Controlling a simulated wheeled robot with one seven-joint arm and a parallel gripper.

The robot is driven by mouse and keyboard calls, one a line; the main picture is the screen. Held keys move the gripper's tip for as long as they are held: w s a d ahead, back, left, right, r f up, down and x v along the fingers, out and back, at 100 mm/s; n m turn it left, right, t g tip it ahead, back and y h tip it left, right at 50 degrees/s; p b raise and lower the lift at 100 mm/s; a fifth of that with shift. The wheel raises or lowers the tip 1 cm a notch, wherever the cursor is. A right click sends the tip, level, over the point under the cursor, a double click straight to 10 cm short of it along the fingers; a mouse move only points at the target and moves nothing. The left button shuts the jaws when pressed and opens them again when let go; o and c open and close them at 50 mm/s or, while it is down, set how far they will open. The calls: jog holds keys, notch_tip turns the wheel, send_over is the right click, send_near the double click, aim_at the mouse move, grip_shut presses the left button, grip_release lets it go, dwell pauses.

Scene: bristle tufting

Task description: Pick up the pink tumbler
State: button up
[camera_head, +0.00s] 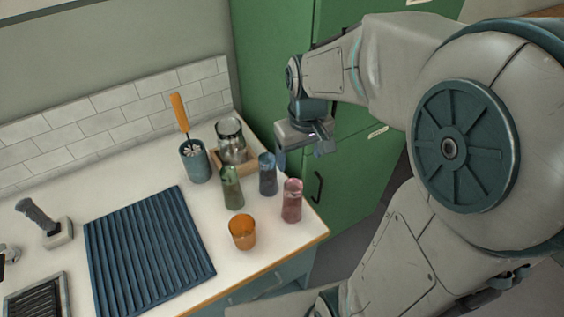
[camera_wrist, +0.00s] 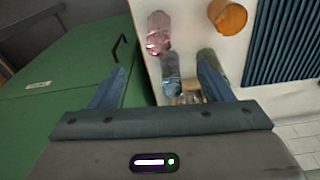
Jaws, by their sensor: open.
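The pink tumbler (camera_head: 291,201) stands upright near the right edge of the white counter in the head view. In the wrist view the pink tumbler (camera_wrist: 158,34) shows at the top middle, beyond the fingertips. My gripper (camera_head: 308,150) hangs above and behind the counter's right edge, in front of the green cabinet, apart from the tumbler. In the wrist view my gripper (camera_wrist: 160,88) has its two blue fingers spread, with nothing held between them.
A blue tumbler (camera_head: 267,175), a green tumbler (camera_head: 231,188) and an orange cup (camera_head: 242,232) stand close by. Behind are a glass jar (camera_head: 231,141) and a teal brush holder (camera_head: 195,161). A ribbed blue mat (camera_head: 150,250) lies left. A green cabinet (camera_head: 272,60) stands behind.

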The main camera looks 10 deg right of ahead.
jog(key=n+g, duration=0.1)
send_over(293, 185)
notch_tip(293, 185, down, 5)
jog(key=f, duration=0.8)
jog(key=shift+w+d+f, duration=0.2)
jog(key=shift+f, duration=0.05)
jog(key=shift+s+a+f+p, duration=0.1)
jog(key=shift+f+p, duration=0.2)
jog(key=shift+f, duration=1.05)
jog(key=shift+s+a+f+p, duration=0.1)
jog(key=shift+f+p, duration=0.15)
jog(key=shift+f, duration=1.1)
jog(key=c, duration=1.3)
jog(key=shift+r, duration=0.15)
